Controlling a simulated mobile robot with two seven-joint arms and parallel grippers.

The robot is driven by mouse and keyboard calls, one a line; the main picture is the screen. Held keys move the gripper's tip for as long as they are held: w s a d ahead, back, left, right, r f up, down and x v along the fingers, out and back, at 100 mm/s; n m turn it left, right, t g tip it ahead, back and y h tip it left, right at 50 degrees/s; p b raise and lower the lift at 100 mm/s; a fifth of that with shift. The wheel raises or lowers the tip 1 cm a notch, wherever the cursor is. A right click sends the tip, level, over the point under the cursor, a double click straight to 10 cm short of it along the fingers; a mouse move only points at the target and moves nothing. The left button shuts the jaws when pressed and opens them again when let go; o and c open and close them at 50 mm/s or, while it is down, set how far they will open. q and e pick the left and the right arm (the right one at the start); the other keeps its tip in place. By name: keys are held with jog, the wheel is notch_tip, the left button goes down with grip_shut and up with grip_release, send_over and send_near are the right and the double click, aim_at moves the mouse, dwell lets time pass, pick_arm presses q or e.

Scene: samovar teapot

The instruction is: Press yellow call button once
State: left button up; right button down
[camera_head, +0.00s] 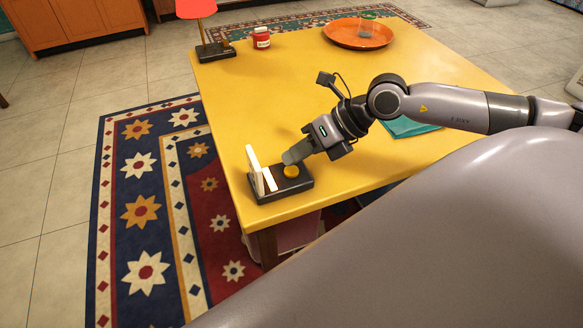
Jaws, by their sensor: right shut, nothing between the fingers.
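The yellow call button (291,171) sits on a small black base (293,186) at the near left corner of the yellow table. A white upright card or panel (256,168) stands on the left part of that base. My right gripper (290,157) is shut and empty, with its fingertips just above and behind the button in the picture. I cannot tell whether the fingertips touch the button. My left gripper is not in view.
An orange tray (340,38) holding a clear glass (367,26) is at the far side of the table (255,95). A red jar (261,38) and a red-shaded lamp (196,9) stand at the far left. A teal cloth (408,127) lies under my right arm. The table's middle is clear.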

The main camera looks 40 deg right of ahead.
aim_at(297, 170)
jog(key=shift+f, duration=0.1)
dwell(0.8)
jog(key=shift+f+b, duration=0.35)
jog(key=shift+b, duration=0.05)
jog(key=shift+f+b, duration=0.35)
jog(key=shift+f, duration=0.1)
dwell(0.5)
jog(key=shift+r, duration=0.15)
jog(key=shift+r+p, duration=0.55)
jog(key=shift+r, duration=0.15)
jog(key=shift+r, duration=0.1)
notch_tip(297, 170, up, 5)
jog(key=p, duration=0.3)
jog(key=shift+p, duration=0.3)
